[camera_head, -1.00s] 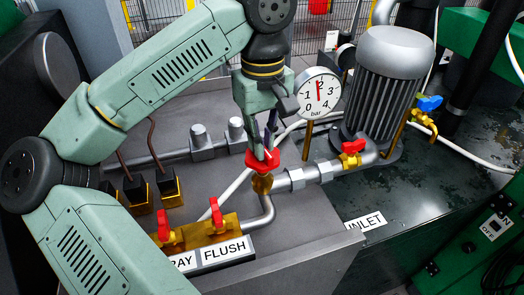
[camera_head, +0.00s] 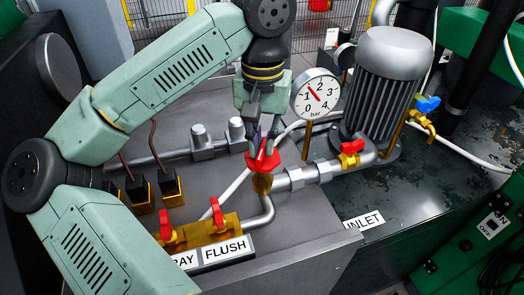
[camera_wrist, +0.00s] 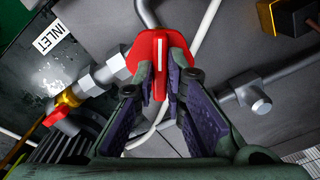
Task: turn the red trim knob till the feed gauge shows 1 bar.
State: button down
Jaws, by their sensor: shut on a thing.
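The red trim knob (camera_head: 264,165) sits on a brass valve body above the pipe, below my gripper (camera_head: 262,146). In the wrist view, the knob (camera_wrist: 144,62) shows a white line on its raised grip. My gripper (camera_wrist: 162,88) is shut on that grip, one purple-padded finger on each side. The feed gauge (camera_head: 316,94), a white dial marked 0 to 4 bar, stands just right of my gripper. Its red needle points up and left, between 1 and 2. The dial's face is unobstructed in the head view.
Red-handled valves (camera_head: 166,233) stand behind the FLUSH label (camera_head: 225,249) at the front. A grey motor (camera_head: 388,85) stands to the right, near a red-handled brass valve (camera_head: 351,155) and a blue-handled tap (camera_head: 428,104). A white hose runs behind the knob.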

dwell(0.3)
jog(key=m, duration=0.4)
jog(key=shift+m, duration=0.4)
jog(key=m, duration=0.3)
jog(key=shift+m+p, duration=0.3)
jog(key=shift+p, duration=0.1)
jog(key=shift+r+p, duration=0.15)
jog(key=shift+p, duration=0.2)
jog(key=shift+m, duration=0.4)
